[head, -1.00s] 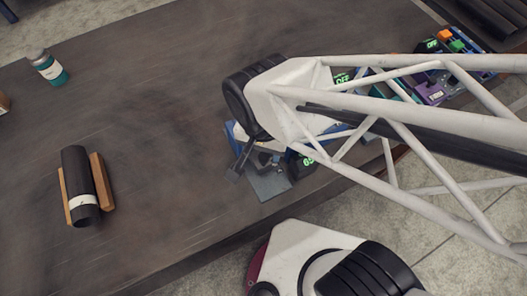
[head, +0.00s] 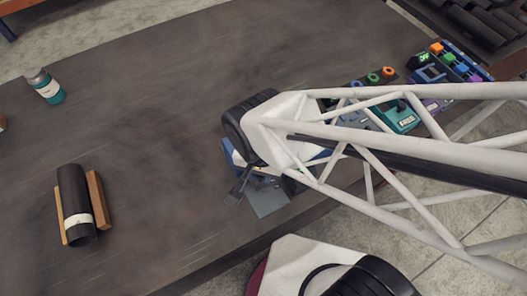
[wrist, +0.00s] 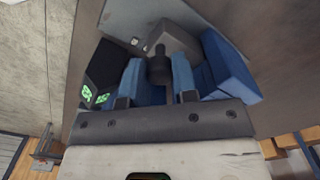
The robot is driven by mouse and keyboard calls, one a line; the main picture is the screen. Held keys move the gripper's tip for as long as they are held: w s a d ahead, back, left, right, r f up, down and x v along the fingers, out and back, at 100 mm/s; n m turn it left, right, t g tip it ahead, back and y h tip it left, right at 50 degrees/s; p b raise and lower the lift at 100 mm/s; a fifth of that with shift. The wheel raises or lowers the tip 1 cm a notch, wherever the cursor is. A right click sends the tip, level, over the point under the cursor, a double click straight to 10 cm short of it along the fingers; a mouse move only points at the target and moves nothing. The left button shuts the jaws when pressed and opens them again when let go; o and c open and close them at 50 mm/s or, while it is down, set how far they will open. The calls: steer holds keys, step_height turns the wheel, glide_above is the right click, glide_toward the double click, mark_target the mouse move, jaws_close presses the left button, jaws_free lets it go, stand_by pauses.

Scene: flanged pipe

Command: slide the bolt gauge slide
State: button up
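The bolt gauge appears as a grey plate (head: 268,199) with blue parts at the table's near edge, mostly covered by my arm in the head view. In the wrist view its grey block (wrist: 185,42), a blue block (wrist: 228,68) and a dark upright knob (wrist: 158,67) show; the knob looks like the slide's handle. My gripper (wrist: 157,72) has its two blue fingers on either side of the knob, close to it. Whether they touch it is not clear. In the head view the fingertips are hidden behind my wrist.
A black pipe (head: 73,190) with a white band lies between wooden blocks at the left. A teal bottle (head: 45,86) stands at the far left. Devices, including a teal unit (head: 393,116), crowd the right end. The table's middle is clear.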

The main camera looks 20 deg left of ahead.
jaws_close()
steer(key=shift+s+d, duration=1.6)
steer(key=o, duration=0.9)
jaws_free()
steer(key=shift+c, duration=0.2)
steer(key=shift+r, duration=0.1)
step_height(320, 180, up, 8)
steer(key=shift+f, duration=0.2)
steer(key=shift+w+d, duration=0.1)
